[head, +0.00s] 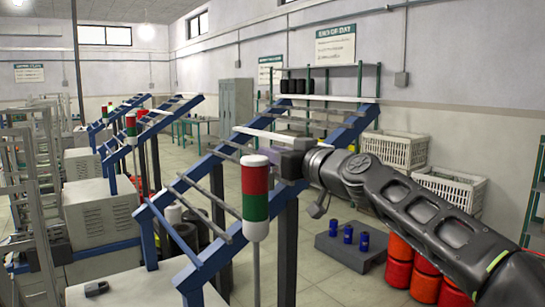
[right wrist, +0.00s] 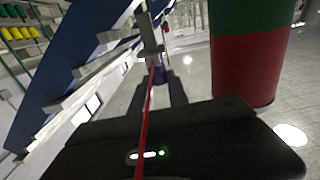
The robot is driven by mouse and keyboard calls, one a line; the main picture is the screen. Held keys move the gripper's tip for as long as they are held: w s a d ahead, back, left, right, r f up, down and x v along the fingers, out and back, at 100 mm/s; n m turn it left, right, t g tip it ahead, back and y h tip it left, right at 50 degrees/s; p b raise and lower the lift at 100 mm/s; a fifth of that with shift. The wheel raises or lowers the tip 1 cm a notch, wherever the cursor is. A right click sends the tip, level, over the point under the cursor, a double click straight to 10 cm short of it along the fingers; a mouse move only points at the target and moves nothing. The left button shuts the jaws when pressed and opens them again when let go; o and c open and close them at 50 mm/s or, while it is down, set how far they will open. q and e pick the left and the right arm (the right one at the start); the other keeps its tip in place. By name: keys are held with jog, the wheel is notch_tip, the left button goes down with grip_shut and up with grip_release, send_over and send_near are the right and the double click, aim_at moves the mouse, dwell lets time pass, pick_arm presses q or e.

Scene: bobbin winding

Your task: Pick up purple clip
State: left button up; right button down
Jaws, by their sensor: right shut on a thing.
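My right gripper (head: 275,156) reaches in from the right to the blue slanted frame, just behind the red and green lamp column. It is shut on the purple clip (head: 268,154), which shows as a small purple patch at the fingertips, mostly hidden. In the right wrist view the clip (right wrist: 159,75) is a small purple piece between the dark fingertips (right wrist: 163,88), by a grey bar. I cannot tell whether the clip still touches the bar. My left gripper is not in view.
The red and green lamp column (head: 255,195) stands close to the gripper. Grey crossbars span the blue frame (head: 215,170). A thin red line (right wrist: 148,110) crosses the right wrist view. Blue bobbins (head: 347,234) stand on a grey block, with white crates (head: 395,150) behind.

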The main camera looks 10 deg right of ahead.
notch_tip(320, 180, up, 10)
jog(key=p, duration=0.4)
jog(key=shift+f, duration=0.1)
dwell(0.4)
